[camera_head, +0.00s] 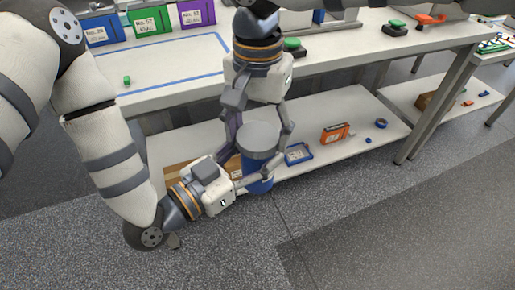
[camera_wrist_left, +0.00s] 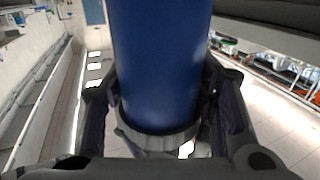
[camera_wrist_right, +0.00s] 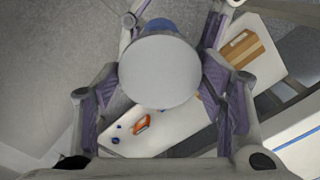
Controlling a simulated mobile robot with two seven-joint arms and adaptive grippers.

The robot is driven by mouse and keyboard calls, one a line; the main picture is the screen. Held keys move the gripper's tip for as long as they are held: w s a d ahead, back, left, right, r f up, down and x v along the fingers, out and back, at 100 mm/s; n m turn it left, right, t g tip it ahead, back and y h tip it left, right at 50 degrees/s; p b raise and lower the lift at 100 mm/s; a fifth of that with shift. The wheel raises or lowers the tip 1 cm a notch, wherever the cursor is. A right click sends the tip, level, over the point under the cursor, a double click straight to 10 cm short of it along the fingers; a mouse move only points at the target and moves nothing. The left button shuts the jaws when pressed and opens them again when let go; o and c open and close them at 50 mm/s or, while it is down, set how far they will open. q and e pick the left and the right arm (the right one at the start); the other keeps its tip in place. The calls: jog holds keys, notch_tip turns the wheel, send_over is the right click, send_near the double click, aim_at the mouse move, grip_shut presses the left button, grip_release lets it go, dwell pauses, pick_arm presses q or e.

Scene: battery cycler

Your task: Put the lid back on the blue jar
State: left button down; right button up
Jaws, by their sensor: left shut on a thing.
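The blue jar (camera_head: 258,168) stands upright in the air in front of the lower shelf in the head view; it fills the middle of the left wrist view (camera_wrist_left: 160,65). My left gripper (camera_head: 250,172) is shut on its side. The grey round lid (camera_head: 258,137) is over the jar's top, level and in line with it. In the right wrist view the lid (camera_wrist_right: 160,72) hides most of the jar. My right gripper (camera_head: 260,147) points down with its fingers spread at either side of the lid. I cannot tell whether the lid is fully seated.
The white worktable (camera_head: 190,88) with green, purple and blue bins is behind. The lower shelf (camera_head: 350,110) carries an orange box (camera_head: 336,133), a blue tray (camera_head: 298,154) and a blue tape roll (camera_head: 381,123). The floor in front is clear.

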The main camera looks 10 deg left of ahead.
jog(key=m, duration=1.6)
jog(key=shift+m, duration=0.4)
jog(key=m, duration=0.3)
jog(key=shift+m, duration=0.3)
jog(key=m, duration=0.8)
jog(key=shift+f, duration=0.1)
jog(key=o, duration=1.3)
jog(key=shift+o, duration=0.2)
